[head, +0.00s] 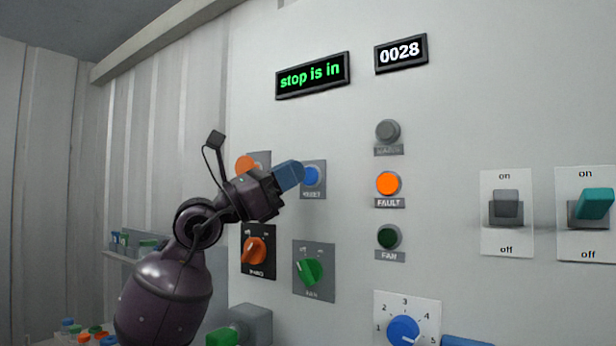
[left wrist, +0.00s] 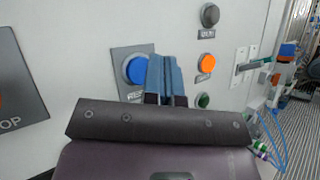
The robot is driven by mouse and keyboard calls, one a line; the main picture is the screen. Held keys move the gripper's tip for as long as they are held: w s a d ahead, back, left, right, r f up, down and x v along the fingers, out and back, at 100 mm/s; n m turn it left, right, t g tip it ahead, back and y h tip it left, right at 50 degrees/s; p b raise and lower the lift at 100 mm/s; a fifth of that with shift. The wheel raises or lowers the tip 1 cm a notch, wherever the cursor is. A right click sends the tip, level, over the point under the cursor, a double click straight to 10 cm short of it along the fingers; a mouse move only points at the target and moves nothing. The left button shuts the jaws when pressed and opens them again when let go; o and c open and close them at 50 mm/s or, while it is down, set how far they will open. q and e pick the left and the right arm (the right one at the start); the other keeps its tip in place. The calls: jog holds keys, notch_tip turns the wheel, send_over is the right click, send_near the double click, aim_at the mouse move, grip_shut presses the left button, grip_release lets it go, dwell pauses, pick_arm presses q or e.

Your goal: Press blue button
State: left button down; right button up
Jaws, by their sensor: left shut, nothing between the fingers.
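The blue button (head: 312,176) sits on a grey plate labelled RESET on the white panel. It also shows in the left wrist view (left wrist: 135,70), just left of my fingers. My left gripper (head: 291,176) has blue fingers, shut and empty, with tips close to the button's left side in the head view. In the left wrist view the gripper (left wrist: 164,75) overlaps the right part of the button's plate. I cannot tell whether the fingertips touch the button or plate. My right gripper is not in view.
An orange button (head: 246,165) is partly behind my left gripper. Below are an orange knob (head: 256,251) and a green knob (head: 310,271). The FAULT lamp (head: 388,184) glows orange. A display (head: 313,76) reads "stop is in", another (head: 400,53) "0028". Toggle switches (head: 506,207) are at right.

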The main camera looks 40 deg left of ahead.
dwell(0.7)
pick_arm(q)
jog(key=shift+w, duration=0.2)
jog(key=shift+w, duration=0.25)
jog(key=shift+w, duration=0.1)
dwell(0.4)
jog(key=shift+w+a, duration=0.1)
jog(key=shift+w, duration=0.2)
dwell(0.6)
jog(key=shift+s+p, duration=0.35)
jog(key=shift+s, duration=0.5)
